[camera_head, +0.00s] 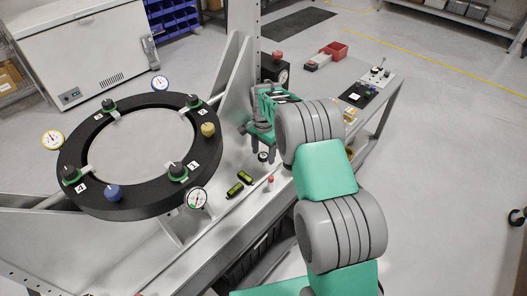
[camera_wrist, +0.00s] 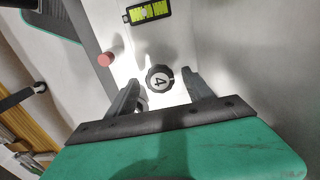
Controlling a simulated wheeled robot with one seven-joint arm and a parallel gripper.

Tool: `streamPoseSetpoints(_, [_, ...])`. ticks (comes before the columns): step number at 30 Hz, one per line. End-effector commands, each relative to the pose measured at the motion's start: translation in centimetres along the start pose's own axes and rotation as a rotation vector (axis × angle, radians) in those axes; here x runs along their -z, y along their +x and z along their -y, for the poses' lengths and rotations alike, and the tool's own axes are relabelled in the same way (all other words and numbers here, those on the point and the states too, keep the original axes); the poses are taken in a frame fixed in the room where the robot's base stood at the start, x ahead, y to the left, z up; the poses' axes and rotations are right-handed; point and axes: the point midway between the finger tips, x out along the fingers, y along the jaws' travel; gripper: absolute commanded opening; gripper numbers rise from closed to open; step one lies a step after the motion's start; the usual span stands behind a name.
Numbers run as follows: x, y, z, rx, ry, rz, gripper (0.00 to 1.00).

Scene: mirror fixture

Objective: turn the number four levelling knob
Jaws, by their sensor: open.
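A dark round knob with a white face marked 4 (camera_wrist: 160,79) lies between the spread fingers of my gripper (camera_wrist: 162,86) in the wrist view, apart from both. In the head view a small dark knob with a pale top (camera_head: 262,156) sits on the bench just below my gripper (camera_head: 257,145). My gripper is open and empty. The black ring (camera_head: 130,203) stands at the left, well away from my gripper. A label reading 4 (camera_head: 82,188) is at its front left, beside a black knob with a green base (camera_head: 70,174).
Dial gauges (camera_head: 197,198) surround the ring. A metal upright (camera_head: 240,60) rises behind.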

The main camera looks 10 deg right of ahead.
Motion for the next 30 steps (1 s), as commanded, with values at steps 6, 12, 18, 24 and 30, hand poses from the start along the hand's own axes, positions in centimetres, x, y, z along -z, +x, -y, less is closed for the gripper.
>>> streamPoseSetpoints(6, [0.0,-0.02,0.0,0.0,0.0,0.0,0.53])
streamPoseSetpoints(12, [0.0,-0.05,-0.01,0.0,0.0,0.0,0.36])
streamPoseSetpoints(18, [0.0,-0.06,0.0,0.0,0.0,0.0,0.2])
streamPoseSetpoints(24, [0.0,-0.07,0.0,0.0,-0.001,0.0,0.03])
streamPoseSetpoints(30, [0.0,-0.06,0.0,0.0,-0.004,0.0,0.0])
